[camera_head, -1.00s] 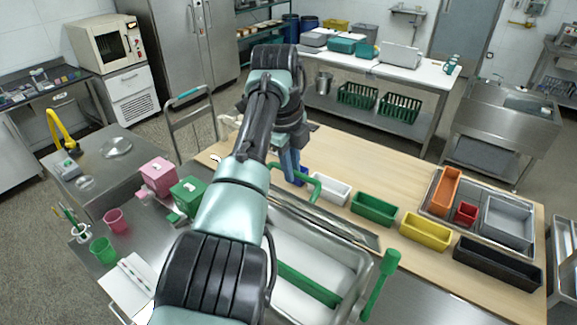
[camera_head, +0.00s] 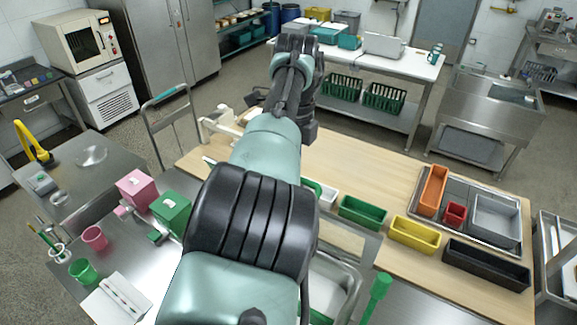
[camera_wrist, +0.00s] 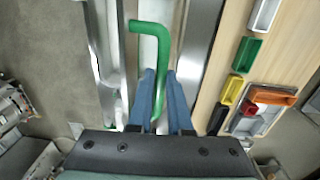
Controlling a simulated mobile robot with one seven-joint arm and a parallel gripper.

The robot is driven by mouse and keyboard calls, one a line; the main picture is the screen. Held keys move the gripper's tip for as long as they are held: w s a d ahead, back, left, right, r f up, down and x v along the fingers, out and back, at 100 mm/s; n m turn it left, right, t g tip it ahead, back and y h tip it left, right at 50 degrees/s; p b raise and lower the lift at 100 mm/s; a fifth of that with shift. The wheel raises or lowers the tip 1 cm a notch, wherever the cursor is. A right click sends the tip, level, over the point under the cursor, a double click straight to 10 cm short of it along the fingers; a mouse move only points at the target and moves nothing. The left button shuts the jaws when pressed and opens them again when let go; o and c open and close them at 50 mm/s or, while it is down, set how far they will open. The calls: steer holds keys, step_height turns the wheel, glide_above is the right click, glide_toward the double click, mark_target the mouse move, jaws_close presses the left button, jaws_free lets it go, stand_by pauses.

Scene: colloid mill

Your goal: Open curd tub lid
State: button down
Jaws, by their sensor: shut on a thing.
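In the wrist view my gripper (camera_wrist: 160,82) has its two blue fingers around the bar of a green handle (camera_wrist: 161,48). It is shut on this handle. In the head view my arm hides the gripper and most of the handle. The curd tub (camera_head: 333,283) is a steel basin in the bench, partly hidden by my arm, with its pale inside partly showing. A grey metal panel (camera_head: 362,246), seemingly the tub lid, stands tilted up at the tub's far side. I cannot see where it joins the handle.
White, green (camera_head: 362,211), yellow (camera_head: 414,233) and black (camera_head: 487,266) bins line the wooden table right of the tub. An upright green-handled tool (camera_head: 376,292) stands by the tub's right side. Pink (camera_head: 134,189) and green (camera_head: 171,213) boxes stand left of my arm.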

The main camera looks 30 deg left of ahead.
steer(key=shift+s+f, duration=0.15)
steer(key=shift+f, duration=0.25)
steer(key=c, duration=1)
jaws_free()
steer(key=shift+c, duration=0.2)
steer(key=shift+o, duration=1)
steer(key=shift+w+a, duration=0.1)
steer(key=shift+w, duration=0.2)
steer(key=shift+s+r, duration=0.1)
steer(key=shift+r, duration=0.1)
